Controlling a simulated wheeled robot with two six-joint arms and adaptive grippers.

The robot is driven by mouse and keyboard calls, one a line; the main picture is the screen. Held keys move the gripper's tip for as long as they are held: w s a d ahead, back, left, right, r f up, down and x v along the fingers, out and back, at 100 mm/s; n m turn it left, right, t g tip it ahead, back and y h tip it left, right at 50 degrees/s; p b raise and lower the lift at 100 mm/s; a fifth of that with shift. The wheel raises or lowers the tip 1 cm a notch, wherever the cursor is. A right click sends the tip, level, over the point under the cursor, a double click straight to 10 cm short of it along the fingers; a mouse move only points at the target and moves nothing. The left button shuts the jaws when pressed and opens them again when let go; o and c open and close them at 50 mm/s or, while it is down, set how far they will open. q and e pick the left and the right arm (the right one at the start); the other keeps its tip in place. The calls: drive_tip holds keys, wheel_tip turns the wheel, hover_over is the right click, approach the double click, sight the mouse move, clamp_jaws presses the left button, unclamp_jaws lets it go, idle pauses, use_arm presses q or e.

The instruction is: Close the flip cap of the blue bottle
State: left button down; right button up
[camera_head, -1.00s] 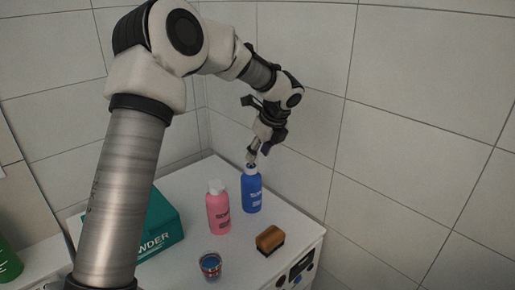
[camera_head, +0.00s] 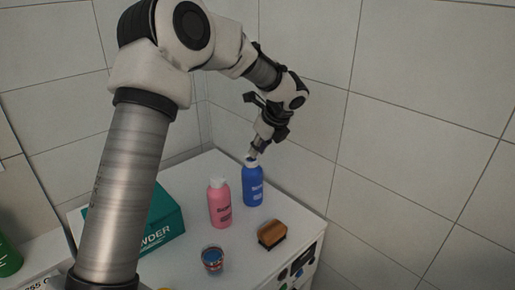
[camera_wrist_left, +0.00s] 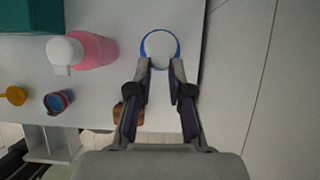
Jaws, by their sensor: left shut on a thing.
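The blue bottle (camera_head: 253,187) stands upright near the back right of the white cabinet top. In the left wrist view its white flip cap (camera_wrist_left: 160,45) shows as a round disc with a blue rim of the bottle around its far side. My left gripper (camera_head: 253,153) points down at the bottle's top. In the left wrist view the fingertips of this gripper (camera_wrist_left: 160,64) are at the near edge of the cap, shut on it with a gap between them. How far the lid is folded is hard to tell. My right gripper is not in view.
A pink bottle (camera_head: 220,206) with a white cap stands left of the blue one. A brown brush (camera_head: 271,234), a small cup (camera_head: 212,260) and a teal box (camera_head: 164,222) are on the cabinet top (camera_head: 240,262). Tiled walls (camera_head: 420,130) rise close behind and to the right.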

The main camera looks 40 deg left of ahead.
use_arm(q)
drive_tip(key=shift+d+f+y+b, duration=0.25)
drive_tip(key=shift+f+y+b, duration=0.1)
drive_tip(key=shift+f, duration=0.15)
drive_tip(key=f+y+b, duration=0.1)
drive_tip(key=y+b, duration=0.1)
drive_tip(key=b, duration=0.1)
drive_tip(key=d+f+y+b, duration=0.1)
drive_tip(key=y+b, duration=0.1)
drive_tip(key=shift+d+f+b, duration=0.15)
drive_tip(key=shift+f+b, duration=0.05)
drive_tip(key=shift+b, duration=0.2)
drive_tip(key=shift+d+f+y+b, duration=0.15)
drive_tip(key=shift+f+y+b, duration=0.1)
drive_tip(key=shift+y+b, duration=1)
drive_tip(key=c, duration=1)
unclamp_jaws()
drive_tip(key=shift+c, duration=0.2)
approach(256, 161)
drive_tip(key=v, duration=0.5)
drive_tip(key=shift+s+d, duration=0.35)
